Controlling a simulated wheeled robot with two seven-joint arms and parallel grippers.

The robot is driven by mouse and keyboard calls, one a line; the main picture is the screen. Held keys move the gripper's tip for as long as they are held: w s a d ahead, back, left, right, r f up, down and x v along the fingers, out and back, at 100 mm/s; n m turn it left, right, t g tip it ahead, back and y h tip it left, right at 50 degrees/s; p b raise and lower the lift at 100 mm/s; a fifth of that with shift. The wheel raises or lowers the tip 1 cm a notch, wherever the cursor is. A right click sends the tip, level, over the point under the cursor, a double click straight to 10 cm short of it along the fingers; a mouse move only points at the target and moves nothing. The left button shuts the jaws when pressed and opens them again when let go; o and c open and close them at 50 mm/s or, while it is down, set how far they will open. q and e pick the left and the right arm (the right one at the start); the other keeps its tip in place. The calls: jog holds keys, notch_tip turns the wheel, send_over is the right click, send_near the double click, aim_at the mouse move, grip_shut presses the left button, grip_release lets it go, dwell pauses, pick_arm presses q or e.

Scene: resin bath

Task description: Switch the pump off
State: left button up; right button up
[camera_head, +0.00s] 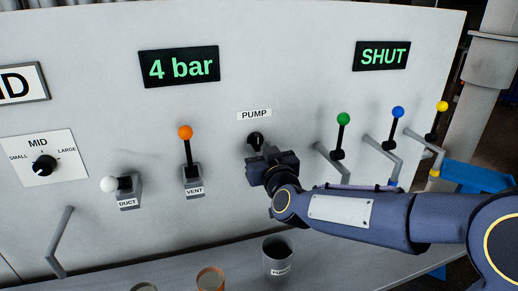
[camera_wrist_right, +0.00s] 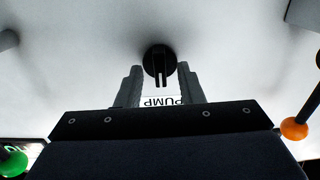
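The pump control is a round black knob with a raised grip bar (camera_head: 255,140), on the pale panel under the label PUMP (camera_head: 254,114). In the right wrist view the knob (camera_wrist_right: 159,61) is just past my fingertips, with its bar lined up between them. My right gripper (camera_wrist_right: 159,75) is open, one grey finger on each side of the bar with visible gaps. In the head view my right gripper (camera_head: 261,154) covers the lower part of the knob. I cannot tell whether a fingertip touches the knob's base. My left gripper is not in view.
A display reads 4 bar (camera_head: 179,66); another reads SHUT (camera_head: 382,55). The orange VENT lever (camera_head: 186,133) and white DUCT lever (camera_head: 109,184) are to the left. Green (camera_head: 343,119), blue (camera_head: 397,112) and yellow (camera_head: 441,106) levers are to the right. A grey cup (camera_head: 277,258) stands below.

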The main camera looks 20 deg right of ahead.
jog(key=s, duration=0.6)
jog(key=shift+d, duration=0.1)
jog(key=shift+w, duration=0.1)
jog(key=s+d+f+g+y, duration=0.1)
jog(key=s+f+g, duration=0.3)
jog(key=s, duration=0.5)
jog(key=s+d+f+m+g+y, duration=0.1)
jog(key=s+f+g, duration=0.3)
jog(key=s+f, duration=0.3)
jog(key=s+d+f+m+g+y+b, duration=0.1)
jog(key=s+f+g, duration=0.3)
jog(key=s, duration=0.8)
notch_tip(320, 180, down, 3)
jog(key=shift+d+r, duration=0.15)
jog(key=shift+d, duration=0.05)
